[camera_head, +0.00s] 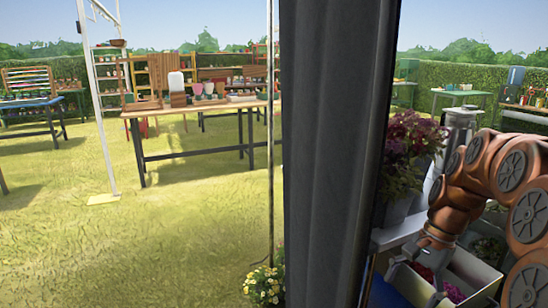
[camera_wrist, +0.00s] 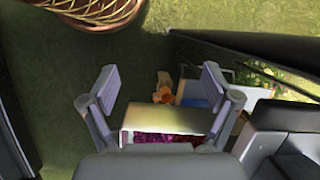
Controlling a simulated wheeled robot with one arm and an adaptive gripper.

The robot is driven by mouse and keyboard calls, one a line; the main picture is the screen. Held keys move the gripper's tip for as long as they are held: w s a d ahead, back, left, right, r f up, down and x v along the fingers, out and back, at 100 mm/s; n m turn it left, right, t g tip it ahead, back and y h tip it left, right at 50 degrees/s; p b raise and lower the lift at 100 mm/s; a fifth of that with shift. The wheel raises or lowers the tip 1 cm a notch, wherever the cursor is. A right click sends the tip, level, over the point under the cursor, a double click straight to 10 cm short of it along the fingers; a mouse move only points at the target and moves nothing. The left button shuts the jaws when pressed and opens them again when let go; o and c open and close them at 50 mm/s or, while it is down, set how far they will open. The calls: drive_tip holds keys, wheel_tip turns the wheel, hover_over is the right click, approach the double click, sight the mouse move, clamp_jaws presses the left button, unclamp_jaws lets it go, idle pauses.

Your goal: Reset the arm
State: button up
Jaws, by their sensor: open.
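My orange arm (camera_head: 470,185) reaches down at the right of the head view, bent at several joints. My gripper (camera_head: 422,270) is at its lower end, over or beside a pale box (camera_head: 475,272) with red and purple flowers (camera_head: 425,272). In the wrist view my gripper (camera_wrist: 158,85) has its two fingers spread wide apart. The pale box (camera_wrist: 168,118) shows between and beyond the fingers, with purple flowers (camera_wrist: 160,138) in it. No object is visibly held; the gap between the fingertips looks empty.
A dark post (camera_head: 330,150) blocks the middle of the head view. Potted purple flowers (camera_head: 408,140) and a metal can (camera_head: 460,122) stand near my arm. A wicker basket (camera_wrist: 95,12) is in the wrist view. Open grass (camera_head: 190,220) and a wooden table (camera_head: 200,112) lie left.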

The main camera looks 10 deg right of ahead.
drive_tip(key=s+a+f+n+g+h, duration=0.1)
drive_tip(key=s+a+f+n+h, duration=0.1)
drive_tip(key=s+a+n, duration=0.8)
drive_tip(key=s+a+f+n+h, duration=0.1)
drive_tip(key=s+a+f+n, duration=0.3)
drive_tip(key=s, duration=0.8)
wheel_tip(320, 180, up, 20)
drive_tip(key=a+m+p, duration=0.1)
drive_tip(key=p, duration=1.8)
drive_tip(key=shift+w+f+m, duration=0.15)
drive_tip(key=shift+w+m, duration=0.05)
drive_tip(key=shift+m, duration=0.1)
